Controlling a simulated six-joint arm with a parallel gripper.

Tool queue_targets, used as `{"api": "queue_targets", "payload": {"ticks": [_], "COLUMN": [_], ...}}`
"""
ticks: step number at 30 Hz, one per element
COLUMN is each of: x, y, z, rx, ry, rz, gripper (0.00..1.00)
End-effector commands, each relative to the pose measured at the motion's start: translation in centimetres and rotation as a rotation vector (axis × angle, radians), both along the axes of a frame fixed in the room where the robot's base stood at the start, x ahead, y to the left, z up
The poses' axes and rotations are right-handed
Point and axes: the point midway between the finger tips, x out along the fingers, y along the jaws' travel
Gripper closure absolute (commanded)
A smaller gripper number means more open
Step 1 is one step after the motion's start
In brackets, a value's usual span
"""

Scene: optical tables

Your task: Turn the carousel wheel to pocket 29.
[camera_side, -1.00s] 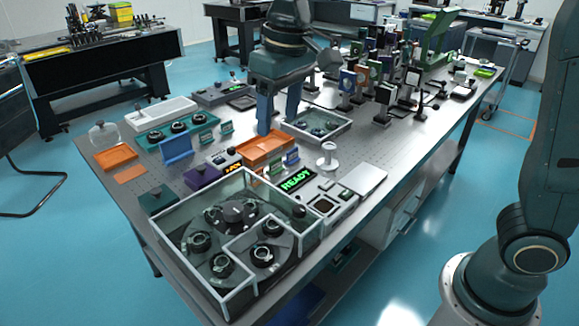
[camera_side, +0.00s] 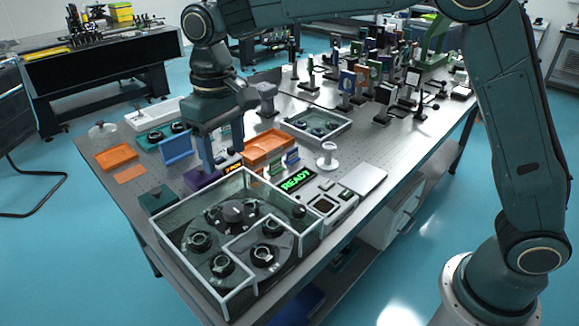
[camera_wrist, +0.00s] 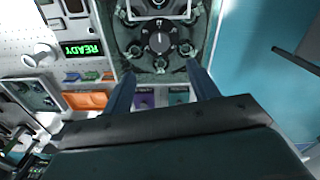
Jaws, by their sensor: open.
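The carousel wheel (camera_side: 215,222) is a dark disc carrying several round black mounts, inside a clear-walled enclosure with pale edges (camera_side: 228,299) at the table's near end. A dark central knob (camera_side: 233,211) with a pale mark stands on it. In the wrist view the knob (camera_wrist: 158,42) is ahead of the fingers, with mounts around it. I cannot read any pocket number. My gripper (camera_side: 222,155) is open and empty, above the table behind the enclosure. In the wrist view my fingers (camera_wrist: 160,72) are spread, their tips below the knob in the picture. A green READY display (camera_side: 297,180) is lit beside the enclosure.
A purple box (camera_side: 202,177) and a teal box (camera_side: 158,200) stand behind the enclosure. An orange tray (camera_side: 254,155), a white post (camera_side: 327,156) and a clear-walled tray (camera_side: 318,142) lie farther right. Several upright optics crowd the far end.

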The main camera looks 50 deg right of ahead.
Motion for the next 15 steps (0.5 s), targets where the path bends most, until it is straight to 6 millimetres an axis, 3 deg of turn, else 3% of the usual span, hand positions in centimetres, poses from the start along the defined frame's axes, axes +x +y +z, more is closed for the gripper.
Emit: {"api": "queue_targets", "payload": {"ticks": [15], "x": [-0.1], "y": [-0.1], "z": [-6.7], "rx": [-0.002], "ry": [0.005], "rz": [0.000], "gripper": [0.41]}}
